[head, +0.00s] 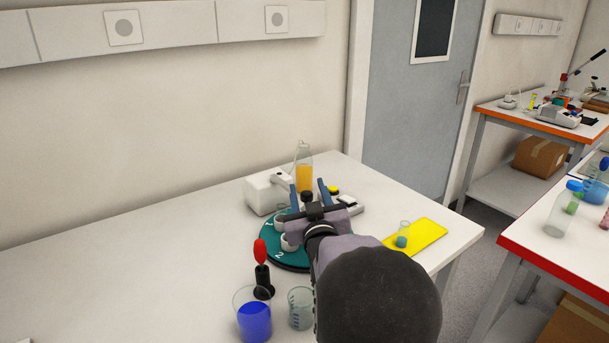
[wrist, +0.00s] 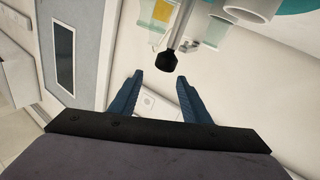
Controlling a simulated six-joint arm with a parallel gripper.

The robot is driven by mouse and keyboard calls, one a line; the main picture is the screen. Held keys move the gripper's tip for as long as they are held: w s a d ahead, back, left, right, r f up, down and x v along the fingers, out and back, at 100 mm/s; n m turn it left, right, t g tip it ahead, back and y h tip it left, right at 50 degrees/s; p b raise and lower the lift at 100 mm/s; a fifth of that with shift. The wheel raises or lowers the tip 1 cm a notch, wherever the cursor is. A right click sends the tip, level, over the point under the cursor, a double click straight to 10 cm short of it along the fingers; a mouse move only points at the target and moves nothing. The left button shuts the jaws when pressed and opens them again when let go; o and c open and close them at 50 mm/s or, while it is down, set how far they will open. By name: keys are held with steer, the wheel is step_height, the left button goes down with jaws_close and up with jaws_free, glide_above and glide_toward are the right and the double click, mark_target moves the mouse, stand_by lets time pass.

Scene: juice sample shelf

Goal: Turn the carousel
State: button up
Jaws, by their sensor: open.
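The carousel (head: 268,253) is a teal disc with white numbers 1 and 2 on the table, partly hidden behind my arm. White cups stand on it. Its teal edge also shows at the top right of the wrist view (wrist: 296,5). My gripper (head: 308,188) is open above the carousel, its two blue fingers spread apart. In the wrist view, a black knob (wrist: 169,60) on a thin rod appears just ahead of and between the fingertips (wrist: 160,76). I see no contact with it. Whether the rod joins the carousel is hidden.
A white device (head: 265,190) and a bottle of orange juice (head: 303,172) stand behind the carousel. A yellow mat (head: 428,234) lies right.

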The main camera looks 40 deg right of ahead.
mark_target(306, 191)
steer(key=shift+s+a+f+m+g, duration=0.15)
steer(key=shift+s+f+m+g, duration=0.05)
steer(key=shift+f+m, duration=0.4)
steer(key=shift+s+a+f+m+g, duration=0.15)
steer(key=shift+s+f+m+g, duration=0.05)
steer(key=shift+f+m, duration=0.4)
steer(key=shift+p+x, duration=1)
steer(key=shift+x, duration=2.7)
steer(key=shift+r, duration=0.1)
jaws_close()
